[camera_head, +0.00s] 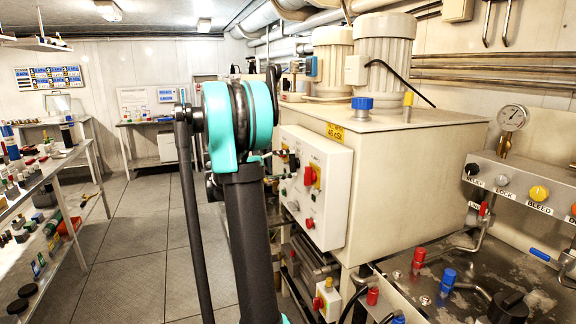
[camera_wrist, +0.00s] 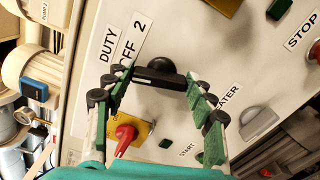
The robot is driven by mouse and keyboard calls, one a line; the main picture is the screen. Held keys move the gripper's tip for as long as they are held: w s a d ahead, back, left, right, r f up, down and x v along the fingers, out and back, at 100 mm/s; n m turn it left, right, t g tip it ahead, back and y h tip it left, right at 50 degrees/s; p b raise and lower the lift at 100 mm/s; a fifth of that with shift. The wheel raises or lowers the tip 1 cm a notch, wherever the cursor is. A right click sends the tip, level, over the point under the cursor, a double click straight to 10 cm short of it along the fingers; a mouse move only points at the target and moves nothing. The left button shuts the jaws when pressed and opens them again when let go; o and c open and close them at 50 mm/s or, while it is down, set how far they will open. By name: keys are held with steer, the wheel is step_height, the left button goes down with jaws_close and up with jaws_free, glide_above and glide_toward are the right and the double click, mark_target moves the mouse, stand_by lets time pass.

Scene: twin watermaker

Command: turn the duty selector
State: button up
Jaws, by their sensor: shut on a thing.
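The duty selector (camera_wrist: 163,67) is a black knob with a long black bar handle on the white control panel (camera_wrist: 235,65). It lies beside the DUTY label (camera_wrist: 108,42) and a plate reading OFF 2. My gripper (camera_wrist: 160,80) has its green-padded fingers at the two ends of the bar, shut on it. In the head view my gripper (camera_head: 282,153) is at the upper left of the panel (camera_head: 334,205), partly behind my teal arm. The selector is hard to make out there.
Close to my fingers are a red switch on a yellow plate (camera_wrist: 126,134), a green START button (camera_wrist: 165,143) and a grey HEATER knob (camera_wrist: 258,122). A red STOP button (camera_wrist: 314,52) sits further right. Shelves (camera_head: 40,185) stand left; the floor between is clear.

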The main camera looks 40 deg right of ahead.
steer(key=m, duration=0.6)
steer(key=shift+f, duration=0.1)
steer(key=m, duration=0.5)
steer(key=shift+s+m, duration=0.1)
steer(key=shift+m, duration=0.3)
steer(key=o, duration=1.2)
steer(key=shift+c, duration=0.2)
steer(key=shift+a, duration=0.15)
steer(key=v, duration=1.2)
steer(key=shift+f, duration=0.1)
